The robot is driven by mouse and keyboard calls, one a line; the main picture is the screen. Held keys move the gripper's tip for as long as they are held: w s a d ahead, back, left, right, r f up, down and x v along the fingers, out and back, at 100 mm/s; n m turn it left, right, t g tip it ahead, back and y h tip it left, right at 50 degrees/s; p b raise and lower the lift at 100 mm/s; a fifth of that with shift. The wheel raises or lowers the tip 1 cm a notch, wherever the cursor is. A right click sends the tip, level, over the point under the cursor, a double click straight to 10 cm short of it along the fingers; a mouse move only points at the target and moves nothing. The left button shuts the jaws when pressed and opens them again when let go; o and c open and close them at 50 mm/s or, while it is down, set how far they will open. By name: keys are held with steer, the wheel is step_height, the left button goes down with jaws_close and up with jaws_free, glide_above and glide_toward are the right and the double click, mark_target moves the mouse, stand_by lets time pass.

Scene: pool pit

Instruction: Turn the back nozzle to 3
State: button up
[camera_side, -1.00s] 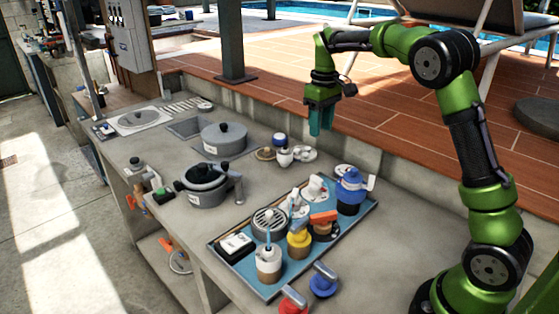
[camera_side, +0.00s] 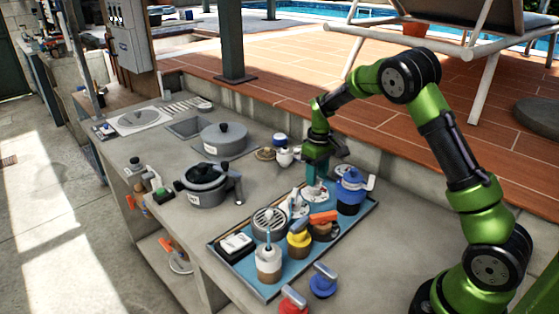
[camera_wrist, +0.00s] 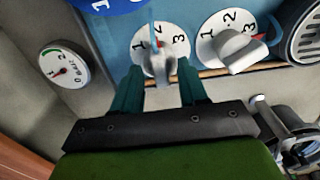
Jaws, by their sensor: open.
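The back nozzle is a grey knob (camera_wrist: 165,68) on a round white dial marked 1, 2 and 3 (camera_wrist: 142,61). A small red mark shows near the 2, and the handle extends toward my gripper. My gripper (camera_wrist: 163,78), with teal fingers, is open, with one finger on each side of the handle; I cannot tell whether they touch it. In the side view my gripper (camera_side: 313,186) is low over the back dial and partly hides it. A second dial (camera_wrist: 208,50) with a similar knob (camera_wrist: 238,52) is to the right in the wrist view, with red near its 3.
The blue panel (camera_side: 240,278) also carries a blue-topped valve (camera_side: 350,190), a yellow-topped valve (camera_side: 299,240), an orange handle (camera_side: 323,217) and a round grate (camera_side: 268,221), all close by. A gauge (camera_wrist: 64,64) is left in the wrist view. A lidded pot (camera_side: 224,138) stands farther back.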

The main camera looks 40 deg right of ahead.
jaws_close()
steer(key=shift+m, duration=0.3)
steer(key=m, duration=0.5)
steer(key=shift+m, duration=0.3)
steer(key=m, duration=0.5)
steer(key=shift+m, duration=0.4)
stand_by(0.4)
jaws_free()
